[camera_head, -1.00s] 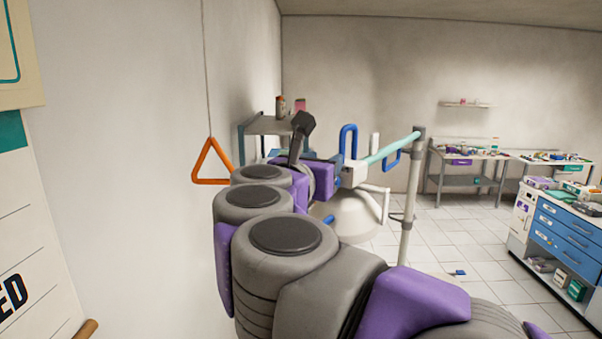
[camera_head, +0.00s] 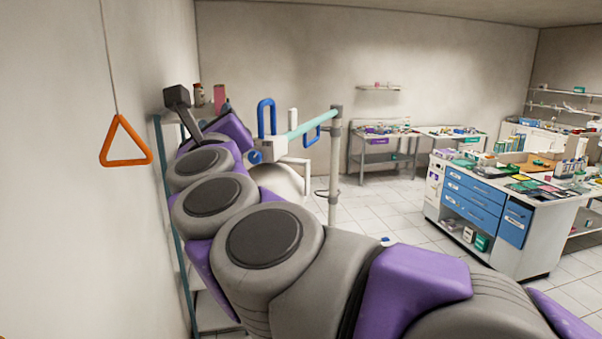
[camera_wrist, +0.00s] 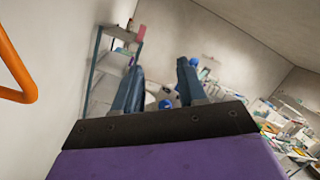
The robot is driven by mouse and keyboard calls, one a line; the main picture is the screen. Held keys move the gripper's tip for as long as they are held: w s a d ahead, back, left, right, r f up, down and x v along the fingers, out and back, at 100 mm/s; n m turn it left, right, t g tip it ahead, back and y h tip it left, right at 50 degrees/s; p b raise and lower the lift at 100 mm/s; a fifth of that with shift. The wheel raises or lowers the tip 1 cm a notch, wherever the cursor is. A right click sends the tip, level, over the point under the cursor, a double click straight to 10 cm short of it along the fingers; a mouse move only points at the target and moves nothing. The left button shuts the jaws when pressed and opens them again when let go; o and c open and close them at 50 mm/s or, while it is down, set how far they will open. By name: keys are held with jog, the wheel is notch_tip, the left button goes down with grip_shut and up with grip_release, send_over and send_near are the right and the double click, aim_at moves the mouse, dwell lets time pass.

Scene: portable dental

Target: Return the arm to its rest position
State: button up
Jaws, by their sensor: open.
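My arm stretches from the lower right of the head view toward the back left, in grey and purple links. My gripper (camera_wrist: 158,88) shows in the wrist view with its two blue-grey fingers apart and nothing between them. Beyond the fingers, the wrist view shows a shelf unit and blurred blue and white parts. The gripper looks clear of them, but the exact distance cannot be told.
An orange triangular handle (camera_head: 126,142) hangs by the left wall, close to my arm. A shelf rack (camera_head: 170,220) stands behind the arm. A white stand with blue handles (camera_head: 266,122) and a pole (camera_head: 335,165) are beyond. A blue-drawer cabinet (camera_head: 474,200) stands right; tiled floor between is open.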

jog(key=s+d+f+n+g+y+b, duration=0.1)
jog(key=s+d+f+n+g+b, duration=0.2)
jog(key=f+n, duration=0.6)
jog(key=s+d+f+n+g, duration=0.2)
jog(key=s+f+n+g, duration=0.35)
jog(key=f, duration=0.75)
jog(key=s+d+f+n+g+y+b, duration=0.1)
jog(key=s+d+f+n+g+b, duration=0.2)
jog(key=f+n, duration=0.65)
jog(key=s+d+f+n+g+h+b, duration=0.2)
jog(key=s+d+f+g+h, duration=0.5)
jog(key=s+d+f, duration=1.4)
jog(key=s+g, duration=0.2)
jog(key=g, duration=0.1)
jog(key=shift+s+d, duration=0.4)
jog(key=shift+a+f, duration=0.1)
jog(key=shift+a, duration=0.05)
